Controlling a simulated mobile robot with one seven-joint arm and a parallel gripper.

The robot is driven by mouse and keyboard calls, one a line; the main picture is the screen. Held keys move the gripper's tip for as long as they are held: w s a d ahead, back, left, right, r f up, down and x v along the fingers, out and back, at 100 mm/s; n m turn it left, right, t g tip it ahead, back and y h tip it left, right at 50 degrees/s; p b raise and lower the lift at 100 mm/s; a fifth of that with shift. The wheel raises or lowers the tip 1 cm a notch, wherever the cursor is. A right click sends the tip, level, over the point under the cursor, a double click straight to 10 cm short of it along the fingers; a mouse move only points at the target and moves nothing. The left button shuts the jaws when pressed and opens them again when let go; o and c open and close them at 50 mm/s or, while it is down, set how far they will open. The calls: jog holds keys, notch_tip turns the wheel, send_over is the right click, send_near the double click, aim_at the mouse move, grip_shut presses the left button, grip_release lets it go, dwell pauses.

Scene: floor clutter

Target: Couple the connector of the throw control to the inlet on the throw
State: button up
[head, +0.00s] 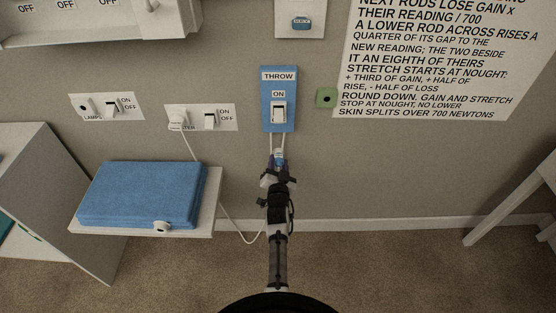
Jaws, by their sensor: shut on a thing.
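The throw is a folded blue pad (140,190) lying on a small white wall shelf at left. Its inlet looks like a small white round fitting (162,227) with a dark centre at the pad's front edge. The throw control (278,84) is a blue wall plate labelled THROW, with a white rocker switch below the word ON. Two pale cord strands run down from the plate to my gripper (279,163). My gripper is just below the plate, shut on a small pale and blue piece, apparently the connector, mostly hidden by the fingers. It is right of the inlet and apart from it.
The white shelf (205,215) juts from the wall. A white cord (241,238) hangs between the shelf and my arm. Switch plates (222,118) and a green socket (326,98) are on the wall. A white table (515,195) stands at right.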

aim_at(278, 167)
jog(key=shift+s, duration=0.6)
dwell(0.3)
jog(key=shift+s+b, duration=0.65)
jog(key=shift+s, duration=0.75)
jog(key=r, duration=0.2)
jog(key=shift+w+r, duration=0.2)
jog(key=shift+r, duration=0.1)
jog(key=shift+s+a, duration=0.1)
jog(key=shift+a, duration=0.05)
